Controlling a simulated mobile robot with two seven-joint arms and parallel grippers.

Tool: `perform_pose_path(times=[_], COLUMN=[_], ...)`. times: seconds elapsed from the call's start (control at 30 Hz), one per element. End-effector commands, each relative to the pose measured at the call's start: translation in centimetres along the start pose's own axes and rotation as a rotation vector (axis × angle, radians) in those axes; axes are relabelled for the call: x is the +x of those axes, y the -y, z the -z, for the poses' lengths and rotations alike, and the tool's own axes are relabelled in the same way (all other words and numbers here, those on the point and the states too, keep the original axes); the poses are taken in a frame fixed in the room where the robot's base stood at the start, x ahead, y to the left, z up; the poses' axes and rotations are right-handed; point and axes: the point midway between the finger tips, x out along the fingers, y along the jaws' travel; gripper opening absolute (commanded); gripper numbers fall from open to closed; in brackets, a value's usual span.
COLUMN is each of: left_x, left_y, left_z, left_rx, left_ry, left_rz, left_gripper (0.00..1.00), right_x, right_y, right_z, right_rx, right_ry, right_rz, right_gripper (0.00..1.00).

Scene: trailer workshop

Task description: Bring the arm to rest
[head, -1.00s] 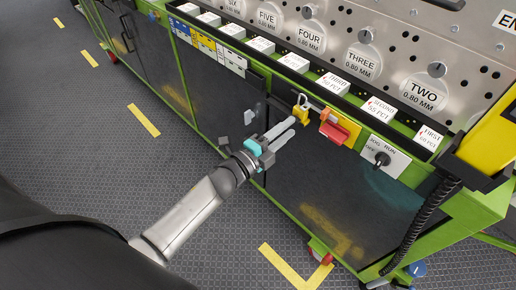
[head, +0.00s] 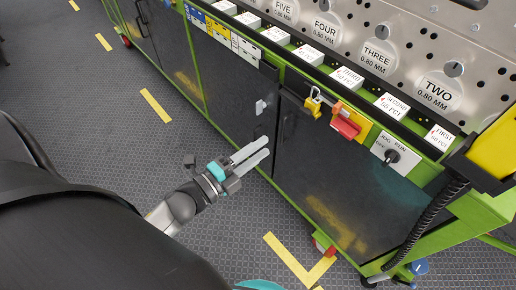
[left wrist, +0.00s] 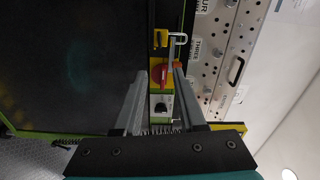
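My left gripper (head: 268,146) is in the middle of the head view, in front of the dark cabinet doors. Its two pale fingers are apart, with nothing between them. In the left wrist view the fingers (left wrist: 160,72) are also parted, with the red switch and black knob seen beyond the gap. The gripper touches nothing that I can see. My right gripper is not in view; only a teal edge, perhaps a part of me, shows at the bottom of the head view.
The green-framed machine (head: 330,195) fills the right side. On it are a yellow padlock (head: 314,102), a red switch (head: 346,125) and a selector knob (head: 391,156). A black coiled cable (head: 432,225) hangs at the right. The grey floor (head: 120,125) at the left is clear.

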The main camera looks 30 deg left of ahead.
Motion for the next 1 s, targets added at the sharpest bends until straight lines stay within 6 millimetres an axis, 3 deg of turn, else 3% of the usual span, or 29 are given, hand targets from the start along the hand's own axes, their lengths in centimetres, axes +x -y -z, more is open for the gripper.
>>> perform_pose_path(times=[0.43, 0.57, 0.67, 0.77, 0.87, 1.0], left_x=[0.0, -0.2, -1.0, -2.8, -5.5, -10.8], left_y=[-0.1, -2.3, -6.7, -12.9, -19.3, -27.4], left_z=[0.0, -0.8, -2.0, -3.0, -3.3, -2.2], left_rx=[-0.003, -0.073, -0.209, -0.396, -0.585, -0.821], left_ry=[0.002, 0.044, 0.129, 0.257, 0.401, 0.620], left_rz=[-0.002, -0.046, -0.132, -0.255, -0.381, -0.556], left_gripper=[0.40, 0.40, 0.40, 0.40, 0.40, 0.40], right_x=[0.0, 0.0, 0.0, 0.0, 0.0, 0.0], right_y=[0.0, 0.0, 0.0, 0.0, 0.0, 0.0], right_z=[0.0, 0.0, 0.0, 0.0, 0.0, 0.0], right_rx=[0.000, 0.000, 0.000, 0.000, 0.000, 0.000], right_ry=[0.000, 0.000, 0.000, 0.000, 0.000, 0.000], right_rz=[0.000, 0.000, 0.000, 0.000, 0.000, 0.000], right_gripper=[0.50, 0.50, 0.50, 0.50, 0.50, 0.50])
